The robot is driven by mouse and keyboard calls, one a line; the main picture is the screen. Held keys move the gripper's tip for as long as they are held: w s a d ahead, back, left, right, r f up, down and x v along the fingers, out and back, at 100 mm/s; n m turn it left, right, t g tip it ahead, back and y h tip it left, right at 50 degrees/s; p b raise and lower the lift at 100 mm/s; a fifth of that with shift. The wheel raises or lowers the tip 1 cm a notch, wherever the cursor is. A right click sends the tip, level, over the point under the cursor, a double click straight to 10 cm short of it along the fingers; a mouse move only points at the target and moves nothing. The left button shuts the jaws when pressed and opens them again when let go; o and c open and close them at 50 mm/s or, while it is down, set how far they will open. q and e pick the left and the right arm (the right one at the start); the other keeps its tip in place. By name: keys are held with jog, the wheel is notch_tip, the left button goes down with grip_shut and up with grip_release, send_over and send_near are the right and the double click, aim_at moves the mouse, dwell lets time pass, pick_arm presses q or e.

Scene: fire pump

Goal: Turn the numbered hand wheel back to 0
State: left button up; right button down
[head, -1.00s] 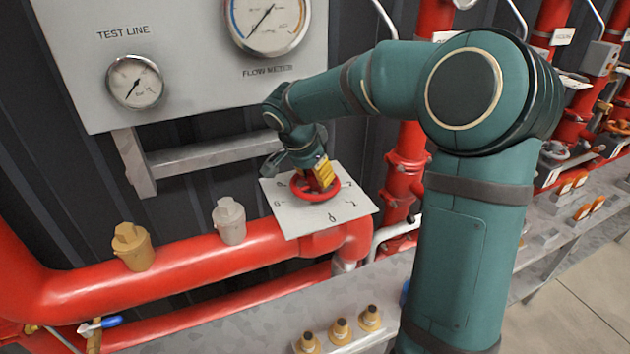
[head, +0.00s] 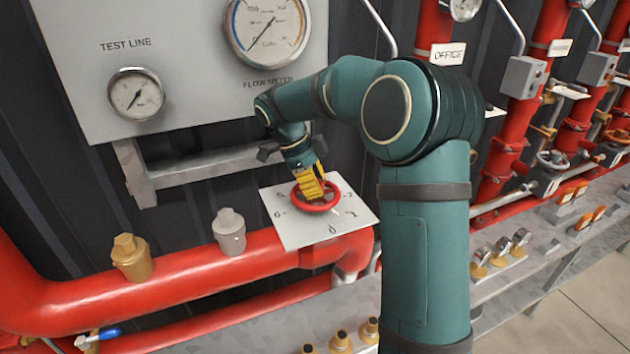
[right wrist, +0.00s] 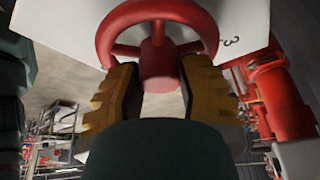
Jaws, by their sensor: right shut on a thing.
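The red hand wheel (head: 333,204) sits over a white square plate (head: 290,232) with numbers around it, above the end of the red pipe. It also shows at the top of the right wrist view (right wrist: 205,22), with a "3" on the plate beside it. My right gripper (head: 313,192) reaches down onto the wheel from above, its yellow fingers shut on it. In the right wrist view the fingers (right wrist: 160,76) stand on either side of the wheel's middle. Which number the wheel points to I cannot tell. My left gripper is not in view.
A grey panel (head: 190,80) with a test line gauge (head: 136,94) and a flow meter (head: 267,28) stands behind. Brass (head: 131,257) and grey (head: 229,231) fittings rise from the red pipe (head: 200,267) left of the plate. Red risers (head: 505,150) stand right of my arm.

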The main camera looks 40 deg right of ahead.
jog(key=shift+f+m, duration=0.1)
jog(key=shift+m, duration=0.6)
jog(key=shift+m+g+y+p, duration=0.3)
jog(key=shift+m+y+p, duration=0.35)
jog(key=shift+m, duration=0.25)
jog(key=shift+c, duration=2.4)
grip_release()
notch_tip(320, 180, up, 7)
jog(key=p, duration=0.5)
